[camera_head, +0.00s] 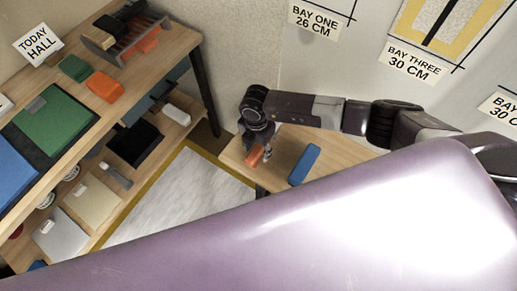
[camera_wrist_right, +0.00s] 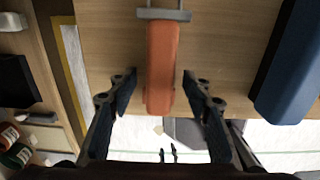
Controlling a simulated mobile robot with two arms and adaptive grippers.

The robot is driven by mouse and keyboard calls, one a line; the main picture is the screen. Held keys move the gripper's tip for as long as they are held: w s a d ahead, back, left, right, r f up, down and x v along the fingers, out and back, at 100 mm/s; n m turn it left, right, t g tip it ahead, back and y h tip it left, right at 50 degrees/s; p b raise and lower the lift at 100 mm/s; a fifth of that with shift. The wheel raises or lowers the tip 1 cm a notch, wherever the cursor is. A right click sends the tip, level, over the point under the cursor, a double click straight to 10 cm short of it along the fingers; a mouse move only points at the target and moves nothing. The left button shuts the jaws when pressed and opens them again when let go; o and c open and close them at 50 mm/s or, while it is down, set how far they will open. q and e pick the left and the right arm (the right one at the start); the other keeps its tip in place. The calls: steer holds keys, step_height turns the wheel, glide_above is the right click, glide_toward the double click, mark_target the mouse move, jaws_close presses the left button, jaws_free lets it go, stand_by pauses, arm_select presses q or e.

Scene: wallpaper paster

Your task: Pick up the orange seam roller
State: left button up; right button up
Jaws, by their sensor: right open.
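The orange seam roller (camera_wrist_right: 160,70) lies on a small wooden table, its orange handle pointing towards my right gripper in the right wrist view. A grey metal fork (camera_wrist_right: 164,14) shows at its far end; the roller itself is cut off by the frame's top edge. In the head view its orange handle (camera_head: 254,157) shows at the table's left part, partly covered by my right gripper (camera_head: 263,150). That gripper is open, with one finger on each side of the handle and a visible gap to both in the wrist view. My left gripper is not in view.
A blue tool (camera_head: 304,165) lies right of the roller on the small table (camera_head: 283,142). A wooden shelf unit (camera_head: 178,45) with several items stands at the left. A white panel with a yellow border (camera_head: 175,200) lies between. The wall has measurement signs.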

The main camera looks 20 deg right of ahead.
mark_target(257, 150)
stand_by(0.3)
jaws_close()
stand_by(0.3)
step_height(257, 150, up, 20)
steer(key=shift+r, duration=0.25)
steer(key=c, duration=0.7)
jaws_free()
jaws_close()
